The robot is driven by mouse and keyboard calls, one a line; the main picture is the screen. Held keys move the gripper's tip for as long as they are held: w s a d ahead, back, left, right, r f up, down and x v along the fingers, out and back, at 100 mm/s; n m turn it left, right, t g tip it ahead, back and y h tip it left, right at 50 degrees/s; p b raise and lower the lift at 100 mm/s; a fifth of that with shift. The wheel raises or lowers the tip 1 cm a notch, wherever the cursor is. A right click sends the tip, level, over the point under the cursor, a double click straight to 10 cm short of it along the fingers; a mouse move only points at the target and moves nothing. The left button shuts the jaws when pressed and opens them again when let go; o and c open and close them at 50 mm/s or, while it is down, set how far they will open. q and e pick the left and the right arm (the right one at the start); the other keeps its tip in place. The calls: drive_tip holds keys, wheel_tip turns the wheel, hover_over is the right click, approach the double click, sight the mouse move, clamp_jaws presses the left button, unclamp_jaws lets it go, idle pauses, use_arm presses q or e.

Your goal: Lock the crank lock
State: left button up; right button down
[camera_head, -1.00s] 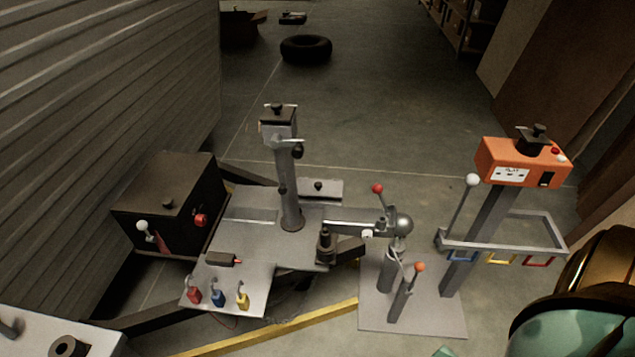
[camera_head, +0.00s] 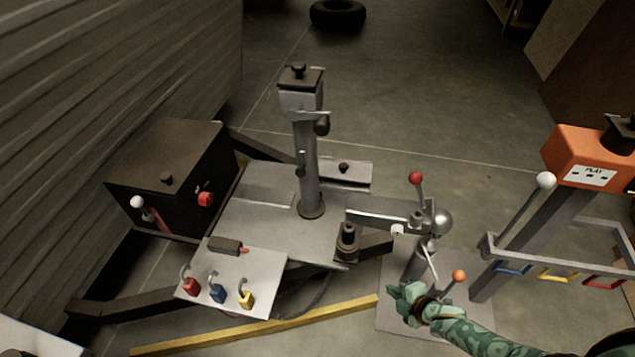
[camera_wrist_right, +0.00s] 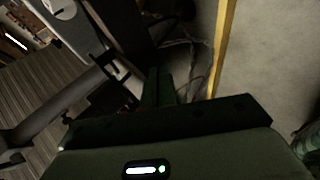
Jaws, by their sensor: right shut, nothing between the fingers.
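A grey upright jack post (camera_head: 309,165) stands on the trailer tongue plate in the head view, with a dark crank handle (camera_head: 321,124) at its upper right side. I cannot tell for certain which part is the crank lock. A ball hitch (camera_head: 441,221) with a red-knobbed lever (camera_head: 416,180) is to the right, and an orange-knobbed lever (camera_head: 458,276) stands below it. My right gripper (camera_head: 396,299), green, is shut and empty, in front of the hitch stand and left of the orange knob. Its dark fingers show in the right wrist view (camera_wrist_right: 158,87). My left gripper is out of view.
A black box (camera_head: 170,175) sits at the left by the ribbed wall. A small panel (camera_head: 262,272) holds red, blue and yellow padlocks. A yellow beam (camera_head: 260,325) crosses the front. An orange control box (camera_head: 585,160) on a post stands at the right.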

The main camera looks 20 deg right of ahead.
sight(301, 165)
drive_tip(key=w+r+n+t+y+b, duration=0.2)
drive_tip(key=w+r+n+y+b, duration=0.3)
drive_tip(key=w+n, duration=0.65)
use_arm(q)
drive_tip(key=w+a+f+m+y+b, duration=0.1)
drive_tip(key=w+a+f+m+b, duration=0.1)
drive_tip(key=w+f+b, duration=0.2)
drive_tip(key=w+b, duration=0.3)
drive_tip(key=b, duration=0.1)
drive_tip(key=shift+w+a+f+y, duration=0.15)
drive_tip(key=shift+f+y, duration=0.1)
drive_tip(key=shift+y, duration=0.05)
use_arm(e)
drive_tip(key=w+a+r+n+g+y, duration=0.2)
drive_tip(key=w+r+n+y, duration=0.3)
drive_tip(key=w+r+n, duration=0.6)
wheel_tip(301, 165, up, 3)
drive_tip(key=n+g, duration=0.1)
drive_tip(key=n, duration=0.6)
drive_tip(key=shift+w+a+f+g+y, duration=0.15)
drive_tip(key=shift+w+g+y, duration=0.15)
drive_tip(key=shift+w+y, duration=0.1)
